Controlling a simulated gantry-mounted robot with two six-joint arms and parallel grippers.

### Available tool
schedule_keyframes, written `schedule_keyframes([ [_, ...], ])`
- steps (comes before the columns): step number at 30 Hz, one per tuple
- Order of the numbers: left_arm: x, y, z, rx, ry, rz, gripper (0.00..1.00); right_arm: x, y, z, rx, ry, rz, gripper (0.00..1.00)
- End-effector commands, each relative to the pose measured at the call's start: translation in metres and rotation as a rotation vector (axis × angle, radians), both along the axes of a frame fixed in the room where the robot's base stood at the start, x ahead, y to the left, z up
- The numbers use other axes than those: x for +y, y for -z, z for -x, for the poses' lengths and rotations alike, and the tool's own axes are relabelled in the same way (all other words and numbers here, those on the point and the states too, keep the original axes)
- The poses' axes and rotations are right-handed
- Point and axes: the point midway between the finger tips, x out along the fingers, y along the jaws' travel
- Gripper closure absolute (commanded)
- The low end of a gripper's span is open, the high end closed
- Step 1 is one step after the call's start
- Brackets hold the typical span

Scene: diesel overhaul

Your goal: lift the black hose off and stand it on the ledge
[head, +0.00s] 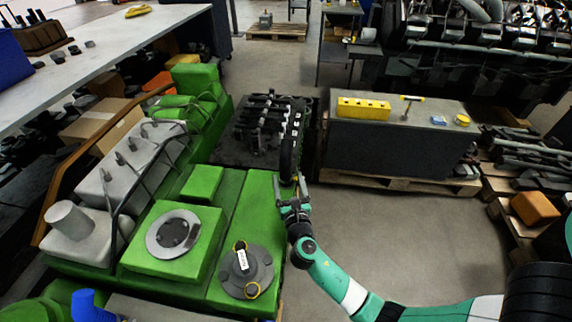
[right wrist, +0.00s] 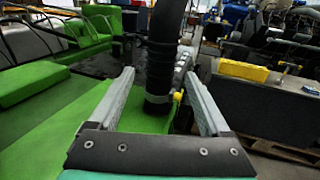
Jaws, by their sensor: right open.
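The black ribbed hose (head: 287,156) stands roughly upright at the right edge of the green engine (head: 228,225). In the right wrist view the hose (right wrist: 163,55) runs up out of the picture, with a grey band and a small yellow part (right wrist: 178,96) at its lower end. My right gripper (head: 290,182) is open just in front of the hose. In the right wrist view the hose appears between the two spread fingers, with no clear contact. I cannot tell which surface is the ledge. My left gripper is not in view.
A dark engine block (head: 262,125) lies behind the hose. A grey bench (head: 400,108) with a yellow block (head: 363,108) stands to the right. A round grey flange (head: 246,270) sits on the green engine at the front. Open floor (head: 420,230) lies to the right.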

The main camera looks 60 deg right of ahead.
Motion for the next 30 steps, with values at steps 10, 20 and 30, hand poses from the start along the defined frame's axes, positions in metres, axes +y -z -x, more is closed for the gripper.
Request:
schedule_keyframes([
  [10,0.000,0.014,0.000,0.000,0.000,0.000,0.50,-0.030,-0.007,-0.020,-0.004,0.003,0.001,0.19],
  [20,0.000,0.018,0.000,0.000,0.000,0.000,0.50,-0.043,-0.008,-0.030,0.000,0.000,0.000,0.19],
  [30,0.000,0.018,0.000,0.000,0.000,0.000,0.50,-0.043,-0.008,-0.030,0.000,0.000,0.000,0.75],
])
